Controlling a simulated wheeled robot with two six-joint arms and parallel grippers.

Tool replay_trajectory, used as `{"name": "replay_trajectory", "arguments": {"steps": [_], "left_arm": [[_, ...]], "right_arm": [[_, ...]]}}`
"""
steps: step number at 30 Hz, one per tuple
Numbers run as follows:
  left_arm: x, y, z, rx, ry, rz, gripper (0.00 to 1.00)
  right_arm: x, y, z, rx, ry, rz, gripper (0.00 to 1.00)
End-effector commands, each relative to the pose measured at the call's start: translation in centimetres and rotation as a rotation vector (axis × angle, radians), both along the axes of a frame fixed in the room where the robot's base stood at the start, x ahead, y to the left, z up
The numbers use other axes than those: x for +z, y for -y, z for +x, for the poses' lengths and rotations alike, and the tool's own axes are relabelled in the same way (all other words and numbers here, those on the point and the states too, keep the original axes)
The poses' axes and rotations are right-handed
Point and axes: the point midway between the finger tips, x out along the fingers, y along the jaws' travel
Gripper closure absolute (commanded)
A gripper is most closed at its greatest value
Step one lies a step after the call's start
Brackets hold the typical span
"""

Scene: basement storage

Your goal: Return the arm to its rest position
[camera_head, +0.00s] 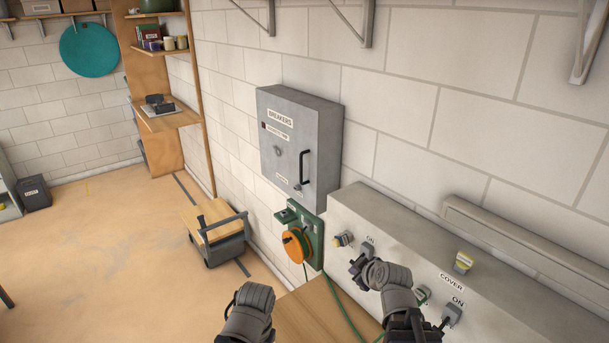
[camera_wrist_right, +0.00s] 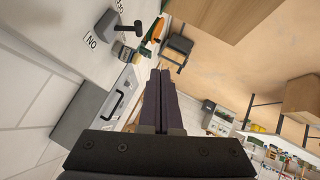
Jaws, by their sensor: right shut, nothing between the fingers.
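My right arm comes in at the bottom right of the head view. Its gripper (camera_head: 357,266) is in front of the grey panel box (camera_head: 400,240) on the wall, close to a switch under an "ON" label. I cannot tell in the head view whether it touches the switch. In the right wrist view the two dark fingers of the right gripper (camera_wrist_right: 160,78) lie together with nothing between them. A grey link of my left arm (camera_head: 250,310) shows at the bottom centre; the left gripper itself is not visible.
A grey breaker cabinet (camera_head: 298,145) with a black handle hangs on the wall. Below it is an orange cable reel (camera_head: 295,244) with a green cable. A wooden surface (camera_head: 312,315) lies under my arms. A low cart (camera_head: 218,238) stands on the open floor.

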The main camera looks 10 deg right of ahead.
Motion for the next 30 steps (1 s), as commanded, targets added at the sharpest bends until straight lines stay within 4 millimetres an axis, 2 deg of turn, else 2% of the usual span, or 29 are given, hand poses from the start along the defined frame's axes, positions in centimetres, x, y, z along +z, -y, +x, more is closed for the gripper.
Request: {"name": "replay_trajectory", "arguments": {"steps": [2, 5, 6, 9, 12, 15, 19, 23, 30], "left_arm": [[-0.9, 0.0, 0.0, 0.0, 0.0, 0.0, 1.0], [-2.4, 0.0, 0.0, -0.001, 0.0, 0.0, 1.0], [-3.0, 0.0, 0.0, -0.002, 0.0, 0.0, 1.0], [-4.4, 0.0, 0.0, -0.003, 0.0, 0.001, 1.0], [-5.6, 0.0, 0.0, -0.004, 0.0, 0.001, 1.0], [-6.4, 0.0, 0.0, -0.005, 0.0, 0.001, 1.0], [-7.0, 0.0, 0.0, -0.006, 0.0, 0.001, 1.0], [-7.1, 0.0, 0.0, -0.006, 0.0, 0.001, 1.0], [-7.1, 0.0, 0.0, -0.006, 0.0, 0.001, 1.0]], "right_arm": [[-1.9, -2.3, -0.7, 0.014, -0.065, 0.027, 1.0], [-5.4, -6.6, -3.0, 0.018, -0.223, 0.074, 1.0], [-7.0, -8.5, -4.4, 0.009, -0.306, 0.086, 1.0], [-10.3, -12.1, -8.2, -0.05, -0.501, 0.087, 1.0], [-12.6, -14.3, -11.9, -0.142, -0.657, 0.051, 1.0], [-13.8, -15.5, -14.9, -0.241, -0.764, 0.001, 1.0], [-14.4, -16.1, -17.4, -0.341, -0.835, -0.053, 1.0], [-14.5, -16.3, -18.4, -0.389, -0.858, -0.076, 1.0], [-14.4, -16.2, -18.5, -0.397, -0.861, -0.077, 1.0]]}}
